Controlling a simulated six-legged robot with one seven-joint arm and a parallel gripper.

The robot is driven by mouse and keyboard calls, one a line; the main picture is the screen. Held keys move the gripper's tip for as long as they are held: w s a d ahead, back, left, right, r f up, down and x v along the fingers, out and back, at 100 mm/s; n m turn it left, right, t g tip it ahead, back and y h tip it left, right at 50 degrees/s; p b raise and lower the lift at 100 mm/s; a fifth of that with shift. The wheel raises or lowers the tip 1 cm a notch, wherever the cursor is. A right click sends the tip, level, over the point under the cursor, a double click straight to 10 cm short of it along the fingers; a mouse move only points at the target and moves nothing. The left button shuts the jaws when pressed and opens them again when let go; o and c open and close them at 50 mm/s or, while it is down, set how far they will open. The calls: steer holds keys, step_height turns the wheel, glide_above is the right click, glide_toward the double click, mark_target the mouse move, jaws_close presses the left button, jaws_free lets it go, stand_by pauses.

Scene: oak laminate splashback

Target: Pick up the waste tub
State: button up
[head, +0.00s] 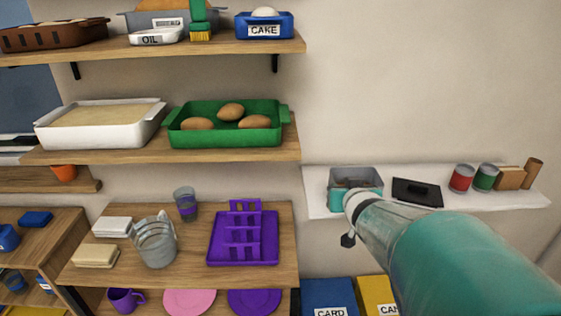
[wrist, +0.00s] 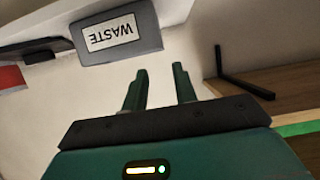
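The waste tub (head: 368,176) is a grey open tub at the left end of the white shelf in the head view. My arm hides part of its front. The wrist view shows it upside down at the top, with its white WASTE label (wrist: 111,34). My gripper (wrist: 160,76) is open, with two teal fingers apart and nothing between them. Its fingertips appear just below and to the right of the tub in the wrist view; I see no grip on it. In the head view the fingers are hard to make out in front of the tub.
The white shelf (head: 318,205) also holds a black tray-like item (head: 417,192), a red can (head: 461,178), a green can (head: 485,177) and brown items. Wooden shelves with a purple rack (head: 243,240) stand left. CARD (head: 328,295) and yellow (head: 376,292) bins sit below.

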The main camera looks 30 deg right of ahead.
steer(key=x, duration=0.5)
steer(key=shift+w+d+f, duration=0.15)
steer(key=shift+w+f, duration=0.05)
steer(key=shift+w, duration=0.1)
steer(key=shift+x, duration=2.8)
steer(key=shift+w+r, duration=0.15)
jaws_close()
